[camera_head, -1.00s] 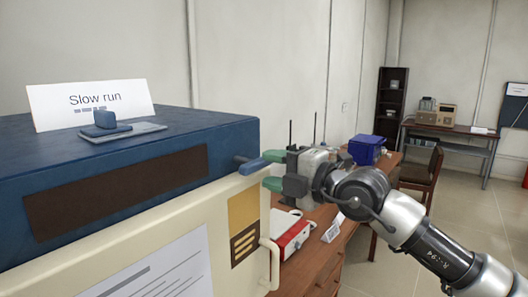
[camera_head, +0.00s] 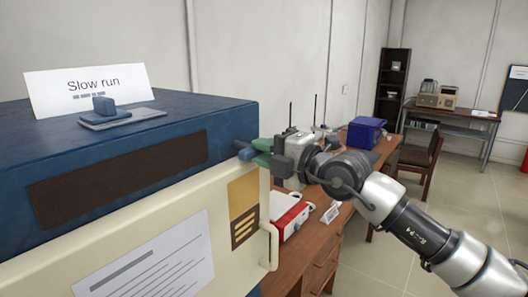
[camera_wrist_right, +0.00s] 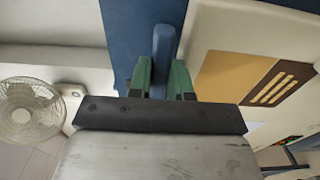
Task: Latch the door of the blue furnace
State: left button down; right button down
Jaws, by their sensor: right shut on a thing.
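The blue furnace (camera_head: 195,112) stands at the left in the head view. Its cream door (camera_head: 120,235) covers the front below a dark brown panel and looks closed; any small gap cannot be judged. A blue-grey latch lever (camera_head: 246,154) sticks out at the furnace's right front corner, above the door's top edge. My right gripper (camera_head: 261,152) has its green fingers shut on the lever. In the right wrist view the latch lever (camera_wrist_right: 164,45) runs between the two green fingertips of my right gripper (camera_wrist_right: 162,78). My left gripper is not in view.
A white door handle (camera_head: 272,248) sits just below my right gripper. A "Slow run" card (camera_head: 88,88) stands on the furnace top. A wooden desk (camera_head: 330,240) behind holds a red-and-white device (camera_head: 288,213) and a blue box (camera_head: 366,130). A fan (camera_wrist_right: 28,112) shows in the wrist view.

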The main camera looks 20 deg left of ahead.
jog(key=shift+f+b, duration=0.2)
jog(key=shift+b, duration=0.25)
jog(key=n+b, duration=1.3)
jog(key=b, duration=0.1)
jog(key=shift+n+b, duration=0.75)
jog(key=shift+n, duration=1.75)
jog(key=c, duration=1)
grip_release()
jog(key=shift+r, duration=0.15)
jog(key=shift+c, duration=0.2)
jog(key=shift+d, duration=0.1)
